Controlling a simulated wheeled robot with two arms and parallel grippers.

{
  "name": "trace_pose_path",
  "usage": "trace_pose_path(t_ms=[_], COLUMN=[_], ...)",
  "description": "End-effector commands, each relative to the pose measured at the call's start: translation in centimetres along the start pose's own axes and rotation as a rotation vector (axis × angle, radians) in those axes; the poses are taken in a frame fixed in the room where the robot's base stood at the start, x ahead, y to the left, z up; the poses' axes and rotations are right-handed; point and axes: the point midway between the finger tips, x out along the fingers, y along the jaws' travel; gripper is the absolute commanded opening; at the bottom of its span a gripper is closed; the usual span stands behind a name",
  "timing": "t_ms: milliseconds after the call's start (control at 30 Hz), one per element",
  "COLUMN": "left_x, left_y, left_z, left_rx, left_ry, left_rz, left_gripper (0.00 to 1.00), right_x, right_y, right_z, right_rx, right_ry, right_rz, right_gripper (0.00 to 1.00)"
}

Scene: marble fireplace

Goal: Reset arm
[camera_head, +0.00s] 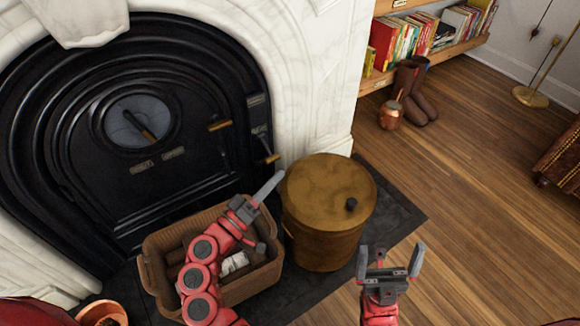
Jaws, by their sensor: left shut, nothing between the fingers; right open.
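My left gripper (263,192) is shut with nothing in it. It is above the right part of a wicker basket (160,252), its tip pointing up and right toward the lidded brass bucket (328,215). I cannot tell whether the tip touches the bucket. My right gripper (390,262) is open and empty, its two fingers pointing up in the picture, right of the bucket. My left arm hides part of the basket and its contents, which include dark logs and something white.
A black fireplace door (80,130) sits in a white marble surround (305,75). A dark hearth slab (400,210) lies under the bucket. A copper pot (390,115), boots (418,105) and a bookshelf (425,50) stand beyond.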

Motion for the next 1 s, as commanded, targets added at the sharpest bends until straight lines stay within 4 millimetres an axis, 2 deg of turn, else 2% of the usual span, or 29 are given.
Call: trace_pose_path(t_ms=[100, 267, 633, 1000], left_x=[-0.8, -0.9, 0.4, 1.0], left_y=[-0.1, 0.1, 5.3, 7.7], left_z=[-0.1, -0.3, -4.0, -5.7], left_rx=[0.0, 0.001, 0.001, 0.001], left_ry=[0.0, -0.001, 0.0, 0.0], left_rz=[0.001, 0.003, 0.002, 0.002], left_gripper=[0.0, 0.0, 0.0, 0.0], right_x=[0.0, 0.3, 6.3, 9.0], right_y=[0.0, 0.0, 0.8, 1.1], right_z=[0.0, 0.0, 0.0, 0.2], right_rx=[0.0, 0.001, 0.014, 0.024], right_ry=[0.0, -0.001, -0.037, -0.061], right_rz=[0.0, 0.001, 0.051, 0.081], right_gripper=[1.0, 1.0, 1.0, 1.0])
